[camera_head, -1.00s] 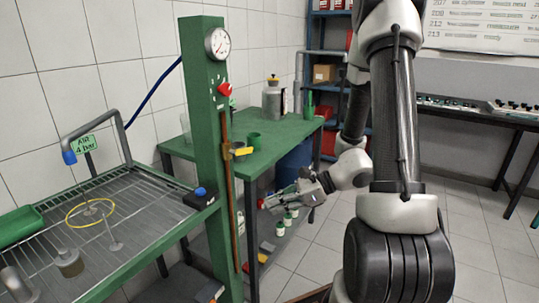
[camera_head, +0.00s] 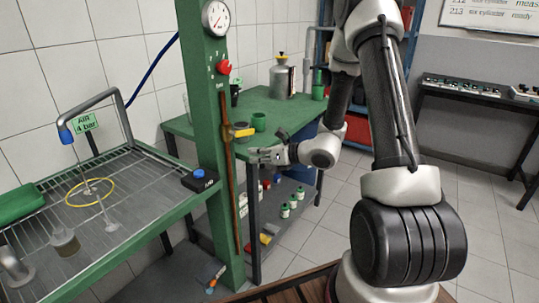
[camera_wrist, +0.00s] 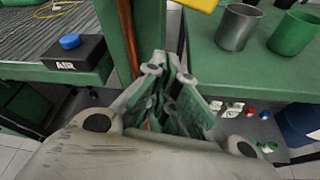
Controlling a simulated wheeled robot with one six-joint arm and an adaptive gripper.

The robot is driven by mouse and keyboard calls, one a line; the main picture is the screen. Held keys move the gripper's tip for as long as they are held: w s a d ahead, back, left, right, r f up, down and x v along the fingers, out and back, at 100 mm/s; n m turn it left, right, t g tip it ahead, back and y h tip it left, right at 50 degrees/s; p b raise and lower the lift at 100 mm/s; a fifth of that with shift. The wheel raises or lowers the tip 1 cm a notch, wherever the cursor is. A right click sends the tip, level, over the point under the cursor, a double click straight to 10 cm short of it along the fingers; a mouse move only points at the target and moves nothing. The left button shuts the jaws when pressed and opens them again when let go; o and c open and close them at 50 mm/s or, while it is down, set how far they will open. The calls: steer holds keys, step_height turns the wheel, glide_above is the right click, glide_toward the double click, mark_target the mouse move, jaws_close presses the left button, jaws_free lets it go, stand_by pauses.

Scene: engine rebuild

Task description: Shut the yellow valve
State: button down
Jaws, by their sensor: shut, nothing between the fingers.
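The yellow valve (camera_head: 241,131) is a small yellow handle on the copper pipe (camera_head: 231,185) that runs down the green post. The handle sticks out to the right of the pipe, roughly level. My gripper (camera_head: 254,156) is just below and to the right of the handle, apart from it. In the wrist view my gripper (camera_wrist: 170,75) is shut and empty, its fingertips near the pipe. Part of the yellow handle (camera_wrist: 202,4) shows at the top edge there, beyond the fingertips.
A red knob (camera_head: 223,67) and a gauge (camera_head: 215,17) sit higher on the green post (camera_head: 200,100). A blue button box (camera_head: 200,178) is at left. A green cup (camera_head: 259,122) and a grey canister (camera_head: 282,78) stand on the green table (camera_head: 281,108) behind.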

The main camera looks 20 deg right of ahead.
mark_target(241, 132)
steer(key=shift+w+r, duration=0.35)
steer(key=shift+r, duration=0.55)
steer(key=shift+w+r, duration=0.3)
steer(key=shift+r, duration=0.55)
steer(key=shift+w+d+r+n+t+h, duration=0.2)
steer(key=shift+d+r+n, duration=0.1)
steer(key=shift+r+n, duration=0.15)
steer(key=shift+w+d+r+n+t+h, duration=0.1)
steer(key=shift+w+d+r+n+h, duration=0.2)
steer(key=shift+r, duration=0.25)
steer(key=shift+s, duration=0.1)
